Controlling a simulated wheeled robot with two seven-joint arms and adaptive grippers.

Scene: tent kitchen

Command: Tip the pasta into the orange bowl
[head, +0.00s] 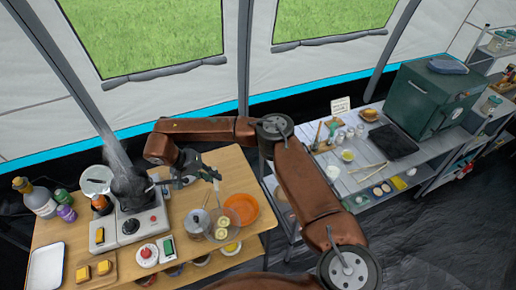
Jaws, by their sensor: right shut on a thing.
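The orange bowl (241,209) sits on the wooden table, near its right side. A dark pot (130,190) gives off steam over the grey stove (128,226), left of the bowl. My right gripper (190,180) is between the pot and the bowl, to the right of the pot. It is shut, seemingly on the pot's handle, though its fingers are small and dark here. I cannot make out any pasta; the pot's inside is hidden by steam and dark shading. My left gripper is not in view.
A metal pot (197,223) and a clear bowl with lemon slices (224,226) stand close to the orange bowl. Bottles (42,204), a white tray (46,267) and a board with yellow pieces (95,271) are at the left. A bench with a green oven (430,98) stands right.

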